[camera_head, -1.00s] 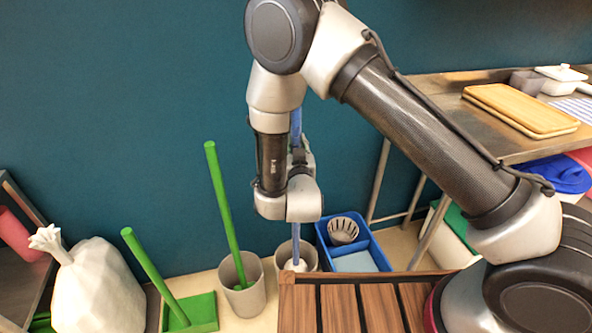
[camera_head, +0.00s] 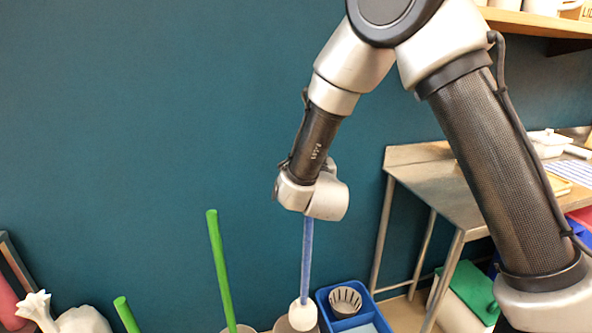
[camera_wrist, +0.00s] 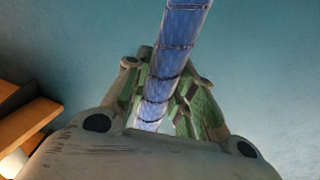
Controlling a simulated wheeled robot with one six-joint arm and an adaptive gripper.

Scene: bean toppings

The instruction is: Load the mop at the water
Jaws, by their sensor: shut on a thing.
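The mop has a blue handle (camera_head: 307,255) and a white head (camera_head: 303,314). In the head view it hangs upright below my wrist, its head at the mouth of a beige bin (camera_head: 282,326), in front of or just above it; I cannot tell which. In the wrist view my gripper (camera_wrist: 165,95) is shut around the blue handle (camera_wrist: 183,35). In the head view my wrist hides the fingers. A blue bucket (camera_head: 386,325) with a grey wringer basket (camera_head: 345,300) stands just right of the mop head. Any water surface is unclear.
A green handle (camera_head: 220,265) stands in another bin to the left, with a second green handle (camera_head: 127,314) beyond it. A white sack (camera_head: 80,320) is at lower left. A metal table (camera_head: 425,175) and a white bin with a green lid (camera_head: 465,290) stand right.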

